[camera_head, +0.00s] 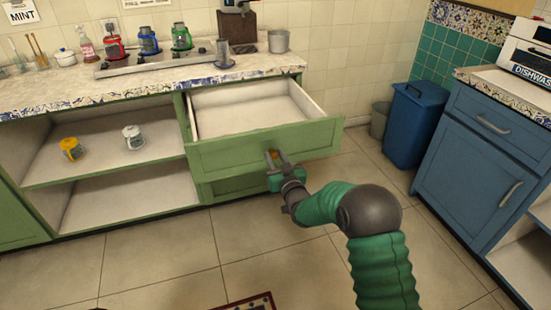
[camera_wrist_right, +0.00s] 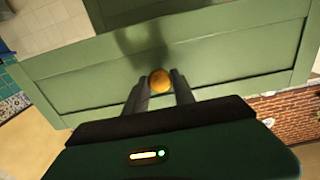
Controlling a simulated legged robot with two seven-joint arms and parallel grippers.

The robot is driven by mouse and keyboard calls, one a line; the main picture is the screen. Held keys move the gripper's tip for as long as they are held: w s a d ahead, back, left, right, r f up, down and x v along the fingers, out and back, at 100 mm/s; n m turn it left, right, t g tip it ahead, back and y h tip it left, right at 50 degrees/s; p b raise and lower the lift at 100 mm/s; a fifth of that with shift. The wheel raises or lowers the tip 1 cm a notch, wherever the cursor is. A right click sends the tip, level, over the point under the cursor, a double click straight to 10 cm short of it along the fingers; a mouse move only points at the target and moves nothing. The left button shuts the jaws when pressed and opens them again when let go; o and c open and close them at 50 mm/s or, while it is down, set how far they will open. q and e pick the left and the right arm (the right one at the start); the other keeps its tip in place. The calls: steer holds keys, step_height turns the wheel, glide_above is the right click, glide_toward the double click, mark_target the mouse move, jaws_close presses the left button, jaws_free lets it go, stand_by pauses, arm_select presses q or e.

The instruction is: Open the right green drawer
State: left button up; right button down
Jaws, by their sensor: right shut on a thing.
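The right green drawer (camera_head: 235,153) stands pulled out of the green counter, and its white inside (camera_head: 250,110) shows empty. Its front fills much of the right wrist view (camera_wrist_right: 220,55). My right gripper (camera_head: 277,158) is at the middle of the drawer front, its fingers shut on the round orange knob (camera_head: 272,154). The knob shows between the two fingertips in the right wrist view (camera_wrist_right: 159,80). My left gripper is not in view.
Another green drawer front (camera_head: 240,185) is below. Open shelves at left hold a yellow mug (camera_head: 70,148) and a pale mug (camera_head: 133,136). A blue bin (camera_head: 415,123) and blue cabinet (camera_head: 480,155) stand at right. The tiled floor before the drawer is mostly clear.

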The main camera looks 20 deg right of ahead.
steer(key=shift+r, duration=0.1)
steer(key=c, duration=1.1)
jaws_free()
steer(key=s+p, duration=0.1)
steer(key=s, duration=0.4)
steer(key=s+p, duration=0.1)
steer(key=s, duration=0.5)
steer(key=s+p, duration=0.1)
steer(key=s, duration=0.4)
steer(key=shift+s+d+p, duration=0.3)
steer(key=shift+s+p, duration=0.1)
steer(key=shift+f, duration=0.2)
